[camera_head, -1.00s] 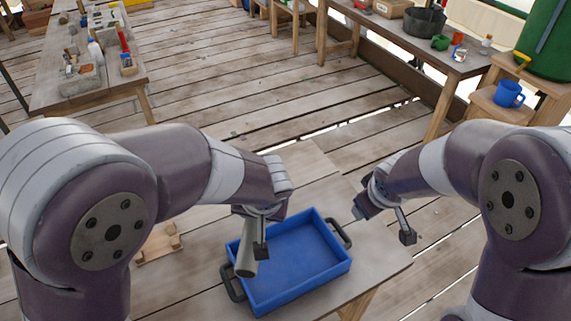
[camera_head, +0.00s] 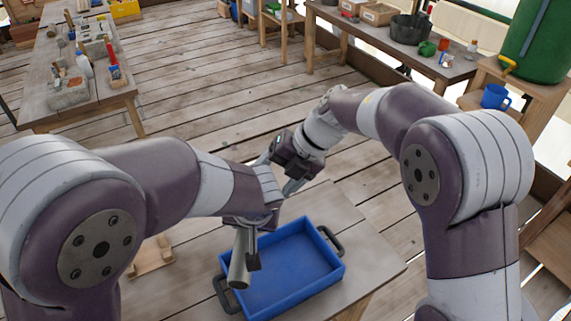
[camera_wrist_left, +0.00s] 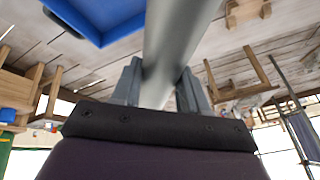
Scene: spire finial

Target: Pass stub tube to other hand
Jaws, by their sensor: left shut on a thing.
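The stub tube (camera_head: 239,268) is a grey-green cylinder hanging steeply down from my left gripper (camera_head: 246,257), over the left side of the blue tray. The left wrist view shows the tube (camera_wrist_left: 176,45) between the two fingers of my left gripper (camera_wrist_left: 160,88), which is shut on it. Its upper part is partly hidden by the gripper. My right gripper (camera_head: 278,172) is open and empty, above and to the right of the tube in the picture. It does not touch the tube; a gap shows between them.
The blue tray (camera_head: 333,268) with dark handles stands empty on a small wooden table (camera_head: 372,258). A wooden piece (camera_head: 150,258) lies left of it. Workbenches with tools stand farther back. The plank floor between is clear.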

